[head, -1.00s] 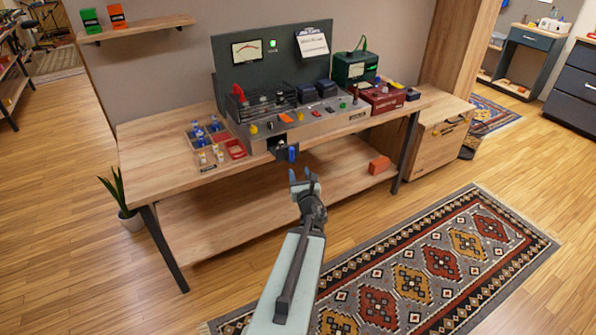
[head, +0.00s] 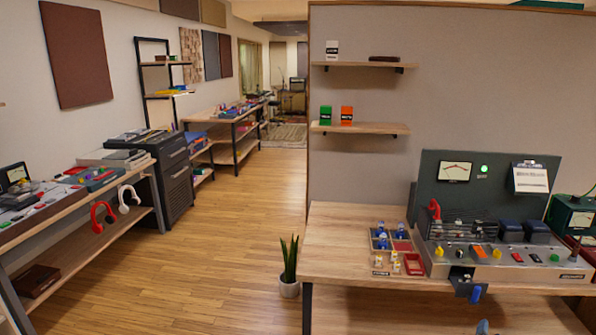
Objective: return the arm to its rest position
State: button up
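Only what looks like a fingertip of my gripper (head: 483,327) shows at the bottom edge of the head view, right of centre. The rest of the gripper and my arm are below the picture. I cannot tell whether the fingers are apart or hold anything. The fingertip appears just below the blue knob (head: 475,294) on the front of the amp test console (head: 505,262). Whether the two touch is not clear.
The console stands on a wooden workbench (head: 345,236) with a parts tray (head: 382,272). A potted plant (head: 289,277) stands at the bench's left. Open wooden floor (head: 215,255) lies farther left, before another bench with headphones (head: 103,216). Shelves (head: 360,128) hang above.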

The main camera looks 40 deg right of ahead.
jog(key=s+a+f+m+g+y, duration=0.5)
jog(key=f+m, duration=0.4)
jog(key=m, duration=0.4)
jog(key=s+a+f+m+g+y, duration=0.3)
jog(key=s+a+f+m+y, duration=0.4)
jog(key=m, duration=0.5)
jog(key=w+a+f+y, duration=0.2)
jog(key=w+a+f, duration=0.3)
jog(key=w+a, duration=0.4)
jog(key=w+a+f+y, duration=0.2)
jog(key=w+a+f, duration=0.4)
jog(key=a, duration=0.5)
jog(key=w+a+f+y, duration=0.3)
jog(key=w+a, duration=0.5)
jog(key=a, duration=0.2)
jog(key=a+f+n+g+h, duration=0.1)
jog(key=a+n, duration=0.4)
jog(key=a, duration=0.7)
jog(key=a+f+n+g+h, duration=0.2)
jog(key=a+f+n, duration=0.3)
jog(key=a, duration=0.8)
jog(key=shift+f+g, duration=0.15)
jog(key=shift+g, duration=0.25)
